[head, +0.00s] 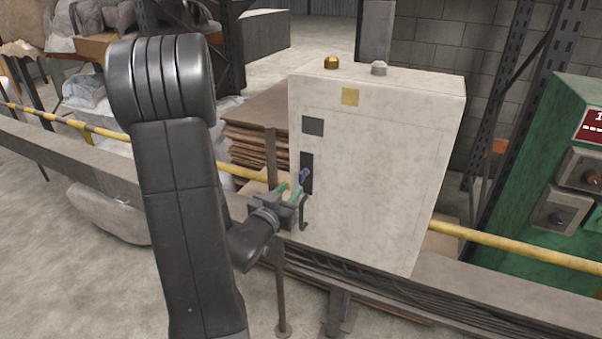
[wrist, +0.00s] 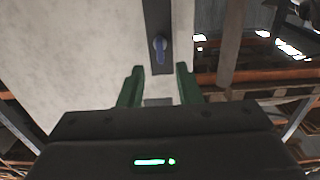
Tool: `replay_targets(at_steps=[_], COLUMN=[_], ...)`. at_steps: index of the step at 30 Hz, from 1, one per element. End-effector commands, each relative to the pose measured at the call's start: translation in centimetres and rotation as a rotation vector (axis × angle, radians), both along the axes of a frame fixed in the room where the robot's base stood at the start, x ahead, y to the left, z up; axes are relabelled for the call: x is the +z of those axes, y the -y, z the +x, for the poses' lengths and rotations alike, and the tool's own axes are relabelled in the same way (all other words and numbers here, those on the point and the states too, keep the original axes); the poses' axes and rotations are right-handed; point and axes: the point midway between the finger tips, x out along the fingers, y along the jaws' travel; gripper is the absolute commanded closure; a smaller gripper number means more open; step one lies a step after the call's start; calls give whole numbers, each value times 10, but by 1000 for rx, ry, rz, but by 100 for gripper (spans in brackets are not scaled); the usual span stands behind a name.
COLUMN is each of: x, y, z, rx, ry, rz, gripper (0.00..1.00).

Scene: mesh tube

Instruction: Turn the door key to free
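The blue door key (head: 304,176) sits in a dark lock plate (head: 307,160) on the left part of the pale cabinet's front. In the wrist view the key (wrist: 159,46) shows upright on the dark plate (wrist: 157,14), just beyond my fingertips. My gripper (head: 291,189) is in front of the lock, with its green fingers apart. In the wrist view my gripper (wrist: 159,72) is open, with nothing between the fingers. The key looks apart from both fingers. The key's exact turn is hard to tell.
The pale cabinet (head: 385,170) has a dark handle (head: 304,212) below the lock. A yellow rail (head: 520,247) runs at the cabinet's sides. A green machine (head: 535,170) stands at the right. Stacked brown sheets (head: 258,150) lie behind the cabinet's left side.

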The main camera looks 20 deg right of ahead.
Motion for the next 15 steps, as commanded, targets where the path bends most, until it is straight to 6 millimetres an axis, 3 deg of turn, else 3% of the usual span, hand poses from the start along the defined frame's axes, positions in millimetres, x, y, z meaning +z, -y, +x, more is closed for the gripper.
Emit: replay_targets(at_steps=[6, 15], x=[2, 0], y=[36, 59], z=[29, 50], rx=[-3, 1], ry=[0, -1], rz=[1, 1], gripper=[69, 69])
